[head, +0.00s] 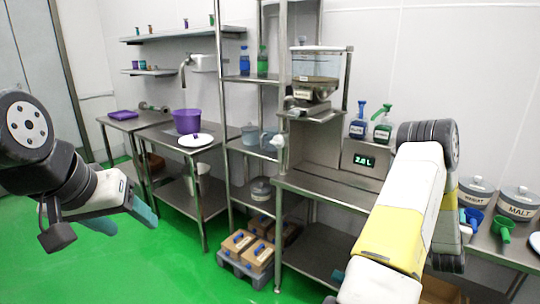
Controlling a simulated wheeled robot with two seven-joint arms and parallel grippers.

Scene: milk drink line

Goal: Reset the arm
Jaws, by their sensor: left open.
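My left gripper (128,221) is at the left side of the head view, with a white body and teal fingers. It is open and empty, held over the green floor in front of the steel tables and touching nothing. My right arm, white and yellow, rises from the bottom right with its elbow bent in front of the right-hand counter.
A purple bucket (187,121) and a white plate (196,140) are on the left steel table. A dispenser (314,84) stands on the rack. Blue and green pump bottles (382,124) and lidded tubs (518,204) are at the right. Boxes (257,257) sit low. The green floor (165,265) is clear.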

